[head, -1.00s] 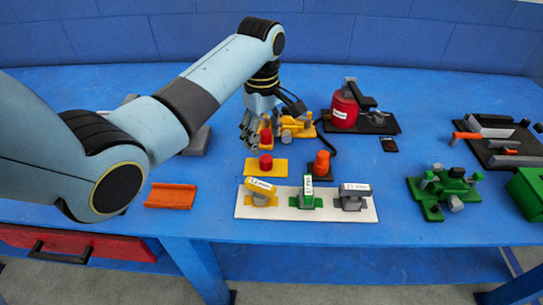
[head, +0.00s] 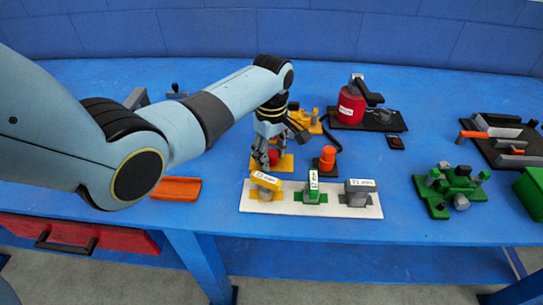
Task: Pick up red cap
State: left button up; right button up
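The red cap (head: 273,157) shows in the head view on a small yellow plate (head: 286,164), behind the white strip. My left gripper (head: 264,156) is low over this plate, pointing down, with its fingers at the cap's left side and partly in front of it. The cap is partly hidden by the fingers. The picture is too small to tell whether the fingers touch the cap or have shut on it. My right gripper is not in view.
An orange-red cylinder (head: 327,157) stands on a dark base just right of the cap. A white strip (head: 335,208) with several labelled blocks lies in front. A yellow fixture (head: 312,124) and a red canister (head: 351,105) stand behind.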

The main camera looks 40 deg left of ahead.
pick_arm(q)
jog(key=c, duration=0.4)
grip_shut()
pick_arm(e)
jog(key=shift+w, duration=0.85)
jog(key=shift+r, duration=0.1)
